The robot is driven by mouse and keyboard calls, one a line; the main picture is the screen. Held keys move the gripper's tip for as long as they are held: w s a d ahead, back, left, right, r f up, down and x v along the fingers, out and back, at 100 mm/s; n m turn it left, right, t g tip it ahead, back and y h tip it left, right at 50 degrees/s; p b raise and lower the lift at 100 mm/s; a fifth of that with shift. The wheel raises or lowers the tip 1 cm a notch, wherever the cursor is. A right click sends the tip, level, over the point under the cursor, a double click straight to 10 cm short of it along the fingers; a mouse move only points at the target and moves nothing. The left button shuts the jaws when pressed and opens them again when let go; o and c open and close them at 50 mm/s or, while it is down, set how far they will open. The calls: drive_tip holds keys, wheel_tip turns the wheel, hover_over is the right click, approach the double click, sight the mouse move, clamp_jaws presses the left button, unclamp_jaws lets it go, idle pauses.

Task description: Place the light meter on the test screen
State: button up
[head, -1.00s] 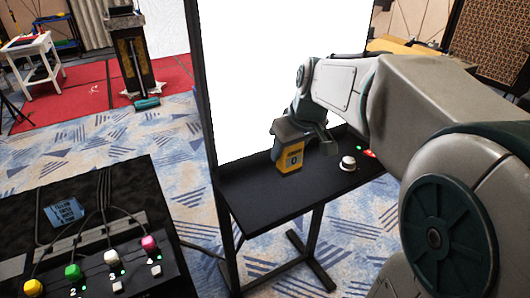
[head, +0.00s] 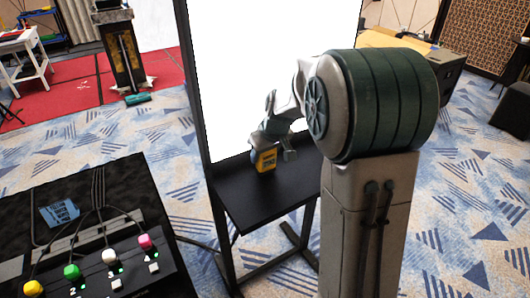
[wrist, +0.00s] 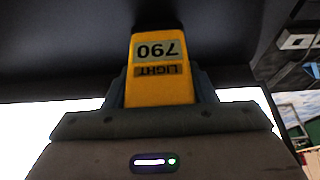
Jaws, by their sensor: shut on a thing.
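The light meter (head: 265,160) is a yellow block with a dark end, held low in front of the test screen (head: 265,65), a tall glowing white panel in a black frame. In the wrist view the meter (wrist: 158,88) carries an upside-down "LIGHT" label and the number 790. My gripper (head: 270,148) is shut on it, with a finger on each side (wrist: 160,78). The meter appears just over the black shelf (head: 262,200) at the screen's foot, near the screen's lower edge. I cannot tell whether it touches the screen or the shelf.
A black console (head: 90,235) with coloured knobs stands at the lower left. My arm covers the shelf's right end. The shelf's visible front part is clear. A wooden table (head: 395,40) and a dark case (head: 448,75) stand behind at right.

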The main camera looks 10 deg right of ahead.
drive_tip(key=shift+f, duration=0.2)
drive_tip(key=shift+f, duration=0.2)
drive_tip(key=o, duration=1.1)
drive_tip(key=shift+r, duration=0.15)
drive_tip(key=shift+r, duration=0.2)
drive_tip(key=v, duration=1.1)
drive_tip(key=s+f+m, duration=0.1)
drive_tip(key=s+f, duration=0.1)
drive_tip(key=s, duration=0.6)
drive_tip(key=s+a+f+m+h, duration=0.1)
drive_tip(key=s+f, duration=0.1)
drive_tip(key=s, duration=0.6)
drive_tip(key=s+f+m+g, duration=0.1)
drive_tip(key=s+f, duration=0.1)
drive_tip(key=s, duration=0.6)
drive_tip(key=shift+a+f+m+b, duration=0.15)
drive_tip(key=shift+m+b, duration=0.15)
drive_tip(key=shift+b, duration=0.1)
